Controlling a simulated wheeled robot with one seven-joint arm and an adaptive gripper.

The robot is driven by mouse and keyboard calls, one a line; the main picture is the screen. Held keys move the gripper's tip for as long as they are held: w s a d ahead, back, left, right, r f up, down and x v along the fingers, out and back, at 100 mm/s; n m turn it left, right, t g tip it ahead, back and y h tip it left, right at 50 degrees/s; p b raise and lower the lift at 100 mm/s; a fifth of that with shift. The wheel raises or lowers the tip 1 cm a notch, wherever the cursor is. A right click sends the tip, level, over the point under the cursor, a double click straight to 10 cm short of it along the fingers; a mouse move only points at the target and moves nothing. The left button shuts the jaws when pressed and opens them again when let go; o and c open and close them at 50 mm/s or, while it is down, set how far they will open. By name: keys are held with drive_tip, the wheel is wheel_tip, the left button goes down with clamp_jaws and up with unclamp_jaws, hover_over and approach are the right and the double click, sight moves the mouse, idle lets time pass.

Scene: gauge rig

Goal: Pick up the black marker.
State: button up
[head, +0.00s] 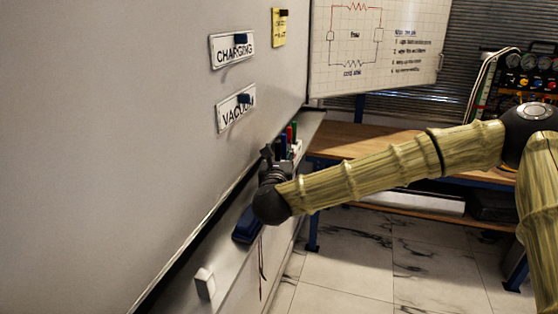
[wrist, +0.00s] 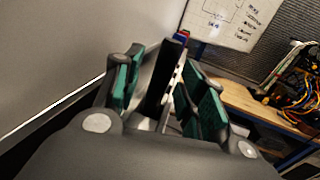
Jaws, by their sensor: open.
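My gripper (head: 272,160) is at the tray along the bottom of the whiteboard. In the wrist view my gripper (wrist: 160,92) is open, its green-padded fingers on either side of a dark upright shape that looks like the black marker (wrist: 157,80). A gap shows on the right side of the marker; whether the left finger touches it I cannot tell. In the head view the black marker is hidden or cannot be told apart from my dark gripper.
Blue, red and green markers (head: 289,133) stand just beyond my gripper. A blue eraser (head: 246,226) and a white block (head: 205,284) are on the tray nearer. The whiteboard (head: 120,130) bounds the left. A wooden bench (head: 350,138) stands behind right.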

drive_tip(key=shift+w+f, duration=0.1)
drive_tip(key=c, duration=0.9)
